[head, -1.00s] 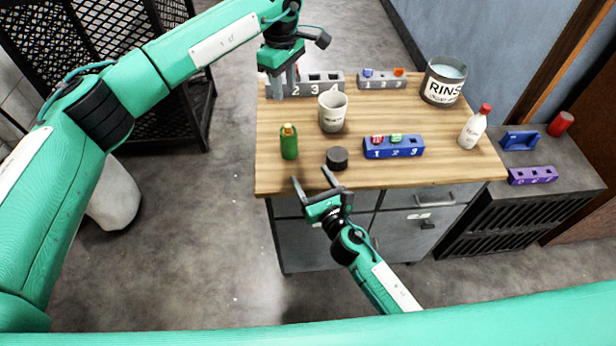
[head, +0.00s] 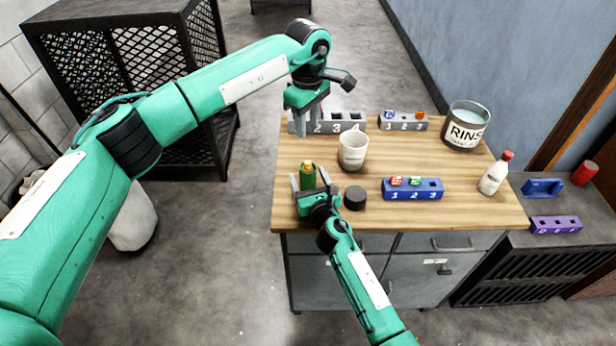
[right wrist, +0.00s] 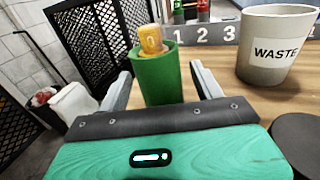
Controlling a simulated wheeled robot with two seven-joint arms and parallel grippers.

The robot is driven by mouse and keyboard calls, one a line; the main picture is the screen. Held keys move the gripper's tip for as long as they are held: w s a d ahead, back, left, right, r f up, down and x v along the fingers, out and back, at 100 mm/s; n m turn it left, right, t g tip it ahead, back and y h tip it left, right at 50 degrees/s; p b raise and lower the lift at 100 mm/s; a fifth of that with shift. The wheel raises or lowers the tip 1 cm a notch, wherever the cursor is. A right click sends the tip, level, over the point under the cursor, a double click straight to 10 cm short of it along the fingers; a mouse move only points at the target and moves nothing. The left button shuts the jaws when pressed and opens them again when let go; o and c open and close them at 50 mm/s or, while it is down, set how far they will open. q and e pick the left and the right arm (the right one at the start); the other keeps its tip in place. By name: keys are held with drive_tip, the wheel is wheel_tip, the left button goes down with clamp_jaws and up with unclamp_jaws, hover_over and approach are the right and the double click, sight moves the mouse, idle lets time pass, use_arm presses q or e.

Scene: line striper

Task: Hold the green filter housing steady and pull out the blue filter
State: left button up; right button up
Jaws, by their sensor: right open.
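The green filter housing (head: 308,177) stands upright near the table's front left. A yellow-orange insert (right wrist: 151,41) sticks up out of its top in the right wrist view; I see no blue filter in it. My right gripper (head: 309,183) is open, with one finger on each side of the housing. The right wrist view shows gaps between the fingers and the housing. My left gripper (head: 305,125) points down at the grey numbered rack's left end, behind the housing; its jaw gap is unclear. A small blue piece (head: 390,115) sits in another grey rack (head: 403,124) at the back.
A white WASTE cup (head: 353,150) stands right of the housing, and a black round piece (head: 355,198) sits close to my right gripper. A blue rack (head: 412,190), a white bottle (head: 494,174) and a RINSE pot (head: 466,127) stand further right. The grey rack (head: 345,121) lies behind.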

sight(308, 162)
drive_tip(key=shift+w+a, duration=0.1)
drive_tip(key=shift+w, duration=0.25)
use_arm(q)
drive_tip(key=shift+o, duration=0.4)
use_arm(e)
drive_tip(key=c, duration=1.3)
use_arm(q)
drive_tip(key=shift+f+m, duration=5.3)
drive_tip(key=shift+f, duration=0.7)
